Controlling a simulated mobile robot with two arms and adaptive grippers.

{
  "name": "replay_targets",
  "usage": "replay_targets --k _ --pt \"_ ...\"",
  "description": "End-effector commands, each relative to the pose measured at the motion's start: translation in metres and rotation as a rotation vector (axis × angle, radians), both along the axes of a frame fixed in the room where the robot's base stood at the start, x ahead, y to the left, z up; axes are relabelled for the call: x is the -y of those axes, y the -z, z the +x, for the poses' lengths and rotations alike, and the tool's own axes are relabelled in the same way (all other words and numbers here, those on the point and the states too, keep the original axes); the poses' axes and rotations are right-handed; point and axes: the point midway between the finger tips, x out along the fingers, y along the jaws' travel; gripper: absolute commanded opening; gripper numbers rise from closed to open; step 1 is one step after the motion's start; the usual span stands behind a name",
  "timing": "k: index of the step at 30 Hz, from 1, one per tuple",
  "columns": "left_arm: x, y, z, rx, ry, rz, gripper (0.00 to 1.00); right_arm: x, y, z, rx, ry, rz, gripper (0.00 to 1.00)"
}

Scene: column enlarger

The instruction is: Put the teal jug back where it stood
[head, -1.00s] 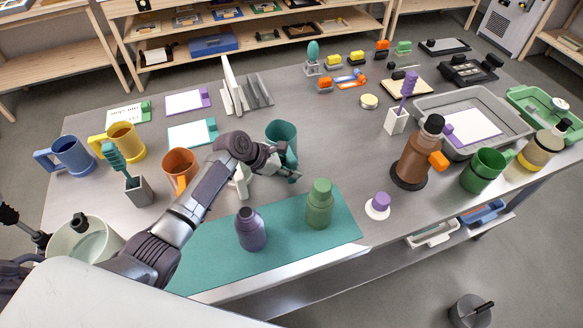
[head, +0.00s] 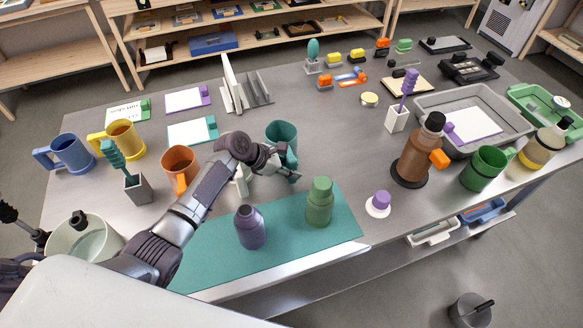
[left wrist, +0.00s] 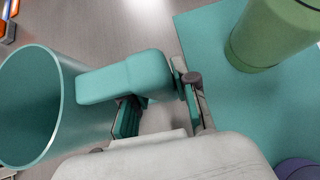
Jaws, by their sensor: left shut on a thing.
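The teal jug (head: 283,137) stands upright on the grey table, behind the teal mat (head: 215,262), partly hidden by my left gripper. In the left wrist view the teal jug (left wrist: 30,110) shows its round rim at the left, with its handle reaching right between my fingers. My left gripper (head: 294,176) is shut on that handle; it also shows in the left wrist view (left wrist: 160,105). I cannot tell whether the jug's base touches the table. My right gripper does not show.
On the mat stand a purple bottle (head: 250,228) and a green bottle (head: 319,202). An orange jug (head: 180,165) stands left of my left gripper. A grey rack (head: 246,92) stands behind. The table right of the teal jug is clear up to a white holder (head: 396,119).

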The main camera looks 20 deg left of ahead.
Motion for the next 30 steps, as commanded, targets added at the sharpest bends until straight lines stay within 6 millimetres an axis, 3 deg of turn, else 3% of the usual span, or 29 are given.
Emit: replay_targets --k 6,7,12,30 --pt "0.0002 -0.0011 0.0008 0.003 0.000 0.000 0.00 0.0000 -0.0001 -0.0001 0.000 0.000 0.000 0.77" --pt "0.0002 -0.0011 0.0008 0.003 0.000 0.000 0.32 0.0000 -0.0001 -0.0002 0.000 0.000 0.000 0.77" --pt "0.0001 -0.0006 0.0005 0.002 0.000 -0.001 0.58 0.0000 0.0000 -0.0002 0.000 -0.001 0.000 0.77" --pt "-0.0003 -0.0001 -0.0004 -0.001 0.001 0.000 0.58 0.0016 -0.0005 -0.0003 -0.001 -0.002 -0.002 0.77"
